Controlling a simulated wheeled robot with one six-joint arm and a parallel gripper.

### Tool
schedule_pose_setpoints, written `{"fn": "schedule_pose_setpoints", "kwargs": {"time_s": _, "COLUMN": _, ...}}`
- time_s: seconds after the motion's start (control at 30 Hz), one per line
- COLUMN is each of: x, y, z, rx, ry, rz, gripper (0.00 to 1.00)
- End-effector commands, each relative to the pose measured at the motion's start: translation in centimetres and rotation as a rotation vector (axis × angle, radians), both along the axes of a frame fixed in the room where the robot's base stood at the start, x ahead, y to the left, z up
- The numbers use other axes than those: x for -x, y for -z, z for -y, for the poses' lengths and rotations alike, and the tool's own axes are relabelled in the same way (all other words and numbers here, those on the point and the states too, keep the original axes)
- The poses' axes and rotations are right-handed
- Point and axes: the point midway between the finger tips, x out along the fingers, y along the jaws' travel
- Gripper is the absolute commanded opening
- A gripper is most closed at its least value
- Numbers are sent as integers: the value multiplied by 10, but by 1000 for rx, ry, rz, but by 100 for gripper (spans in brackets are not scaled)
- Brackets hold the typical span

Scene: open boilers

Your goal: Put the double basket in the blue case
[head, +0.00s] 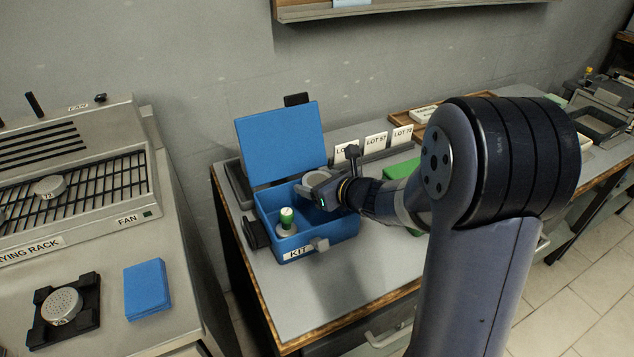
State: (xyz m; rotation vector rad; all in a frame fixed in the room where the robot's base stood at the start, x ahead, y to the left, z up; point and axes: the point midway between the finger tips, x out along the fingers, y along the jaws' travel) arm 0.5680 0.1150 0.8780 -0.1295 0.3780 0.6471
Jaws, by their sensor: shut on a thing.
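The blue case (345,228), labelled KIT, stands open on the grey bench with its lid (280,142) raised at the back. A tamper-like piece with a green and white top (287,218) stands in its front left compartment. My gripper (316,190) is over the case's back right part, shut on a round silver metal piece (315,177), which appears to be the double basket. The piece is at about rim height; I cannot tell whether it touches the case floor. My gripper and wrist hide part of the case's right side.
A drying rack (140,190) at left holds a round metal basket (50,186). A perforated basket (62,305) sits on a black stand beside a folded blue cloth (147,288). The bench in front is clear.

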Motion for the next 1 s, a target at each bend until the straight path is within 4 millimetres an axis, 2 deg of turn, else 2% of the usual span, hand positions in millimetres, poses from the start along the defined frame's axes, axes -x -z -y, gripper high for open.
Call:
{"fn": "schedule_pose_setpoints", "kwargs": {"time_s": 0.43, "x": 1, "y": 13, "z": 0, "rx": 1, "ry": 1, "rz": -6, "gripper": 45}}
{"fn": "schedule_pose_setpoints", "kwargs": {"time_s": 0.47, "x": 1, "y": 13, "z": 0, "rx": 2, "ry": 2, "rz": -9, "gripper": 67}}
{"fn": "schedule_pose_setpoints", "kwargs": {"time_s": 0.57, "x": 1, "y": 15, "z": 0, "rx": 2, "ry": 2, "rz": -12, "gripper": 76}}
{"fn": "schedule_pose_setpoints", "kwargs": {"time_s": 0.83, "x": 2, "y": 16, "z": 1, "rx": 2, "ry": 5, "rz": -17, "gripper": 76}}
{"fn": "schedule_pose_setpoints", "kwargs": {"time_s": 1.0, "x": 2, "y": 7, "z": 2, "rx": 2, "ry": 6, "rz": -18, "gripper": 76}}
